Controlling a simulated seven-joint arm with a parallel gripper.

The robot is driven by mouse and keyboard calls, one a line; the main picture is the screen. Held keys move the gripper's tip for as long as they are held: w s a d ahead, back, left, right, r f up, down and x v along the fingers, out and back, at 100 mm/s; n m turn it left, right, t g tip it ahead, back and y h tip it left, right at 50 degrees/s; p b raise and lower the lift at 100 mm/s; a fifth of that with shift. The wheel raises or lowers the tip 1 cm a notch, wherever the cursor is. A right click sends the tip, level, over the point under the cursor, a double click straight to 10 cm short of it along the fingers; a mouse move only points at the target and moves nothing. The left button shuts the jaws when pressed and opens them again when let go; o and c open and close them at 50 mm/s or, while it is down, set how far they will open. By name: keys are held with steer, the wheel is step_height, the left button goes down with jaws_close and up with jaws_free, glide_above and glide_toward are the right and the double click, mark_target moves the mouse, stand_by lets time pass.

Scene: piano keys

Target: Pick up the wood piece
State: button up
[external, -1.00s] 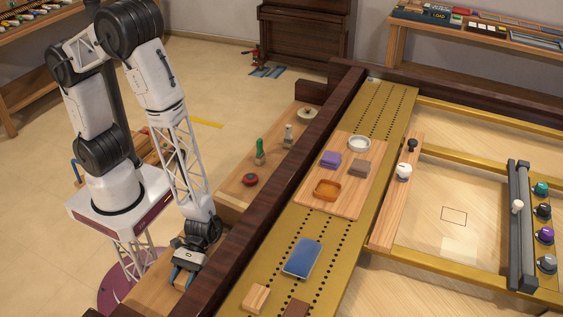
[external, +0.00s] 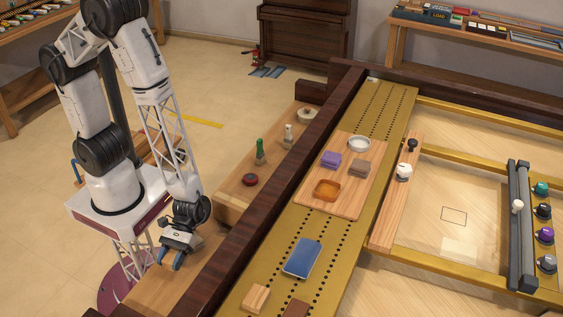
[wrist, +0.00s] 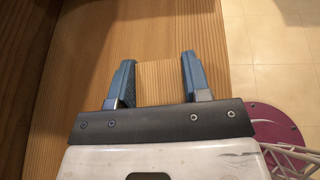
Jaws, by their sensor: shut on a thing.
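My gripper (external: 170,259) is over the wooden bench at the lower left, beside the dark wood rail. In the wrist view its two blue fingers (wrist: 158,78) stand on either side of a pale wood piece (wrist: 160,82) and are shut on it. The piece has a plain, light tan face. In the external view I cannot make out the piece at the fingers. Whether it touches the bench (external: 140,300) below is hard to tell.
A dark wood rail (external: 262,205) runs close to the right of my gripper. Beyond it, a gold board (external: 345,235) bears a blue pad (external: 302,258) and a small wood block (external: 256,297). A raised wooden shelf (external: 228,205) holds green and red items.

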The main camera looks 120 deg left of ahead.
steer(key=s+a+r, duration=0.1)
steer(key=s+a, duration=0.3)
steer(key=s, duration=0.5)
steer(key=shift+s, duration=0.2)
